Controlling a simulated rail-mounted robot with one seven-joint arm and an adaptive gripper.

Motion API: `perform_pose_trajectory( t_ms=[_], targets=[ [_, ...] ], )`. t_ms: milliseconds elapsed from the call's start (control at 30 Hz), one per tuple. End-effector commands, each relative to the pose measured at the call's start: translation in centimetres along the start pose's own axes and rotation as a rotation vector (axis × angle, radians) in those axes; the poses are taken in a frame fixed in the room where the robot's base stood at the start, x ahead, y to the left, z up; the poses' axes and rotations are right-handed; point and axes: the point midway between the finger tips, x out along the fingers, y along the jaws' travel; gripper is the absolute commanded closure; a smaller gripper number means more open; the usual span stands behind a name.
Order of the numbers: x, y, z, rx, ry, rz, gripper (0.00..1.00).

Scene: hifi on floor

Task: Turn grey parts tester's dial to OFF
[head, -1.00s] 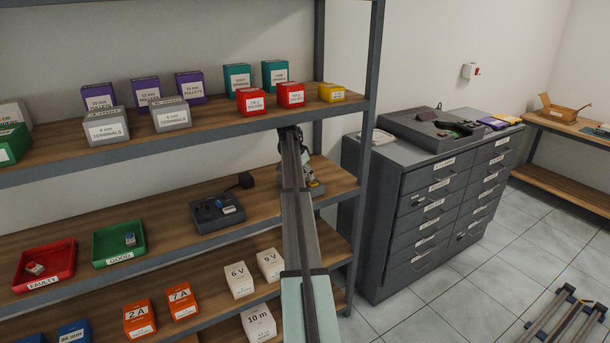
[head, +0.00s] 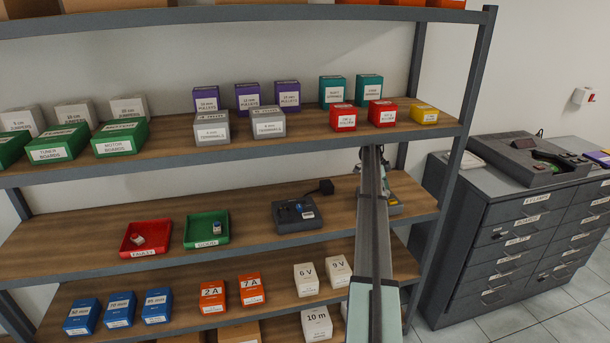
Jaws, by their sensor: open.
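The grey parts tester (head: 291,221) is a dark grey box on the middle shelf, left of my arm. Small controls and a small blue item show on its top. Its dial and the dial's setting are too small to read. A black plug-like block (head: 320,187) stands behind it. My arm reaches up in front of the shelf to the right of the tester.
A red tray (head: 124,245) and a green tray (head: 190,237), each with a small part in it, stand left of the tester. Labelled boxes fill the shelves above and below. A grey drawer cabinet (head: 510,235) stands at right.

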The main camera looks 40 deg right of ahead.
Motion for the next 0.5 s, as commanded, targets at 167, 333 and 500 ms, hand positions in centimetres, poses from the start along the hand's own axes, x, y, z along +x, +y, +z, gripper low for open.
perform_pose_trajectory(
  t_ms=[167,333,500],
  targets=[
    [-2.5,-0.2,0.7,0.014,-0.001,0.003,0.38],
    [-4.0,-0.2,3.4,0.01,-0.001,0.004,0.38],
    [-5.3,-0.2,6.2,0.011,-0.001,0.003,0.38]
  ],
)
